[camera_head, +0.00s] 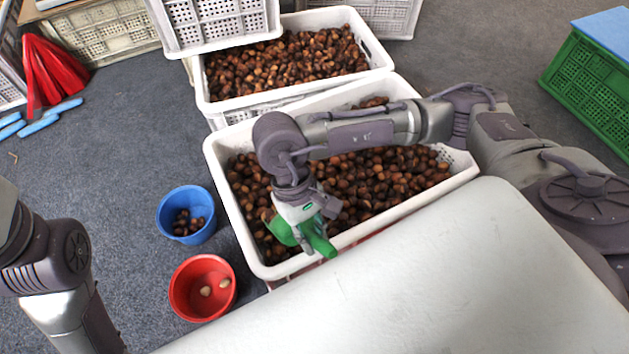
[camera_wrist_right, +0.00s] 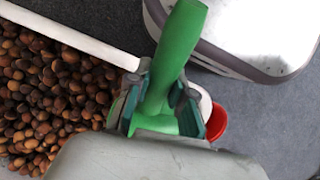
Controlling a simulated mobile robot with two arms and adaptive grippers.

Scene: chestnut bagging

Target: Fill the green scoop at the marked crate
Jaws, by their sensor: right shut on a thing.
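The near white crate (camera_head: 465,167) is filled with brown chestnuts (camera_head: 375,190), which also show at the left of the right wrist view (camera_wrist_right: 50,100). My right gripper (camera_head: 306,222) is over this crate's near left corner and is shut on the green scoop (camera_head: 319,238). The scoop's green handle (camera_wrist_right: 181,45) sticks out from between the fingers in the right wrist view. The scoop's bowl is mostly hidden by the gripper, so I cannot tell whether it holds chestnuts. I see no clear mark on the crate. My left arm shows at the left edge, its gripper out of frame.
A second white crate (camera_head: 383,58) of chestnuts stands behind. A blue bowl (camera_head: 187,214) with a few chestnuts and a red bowl (camera_head: 202,288) with two pale pieces stand left of the near crate. A green crate (camera_head: 590,85) is at right.

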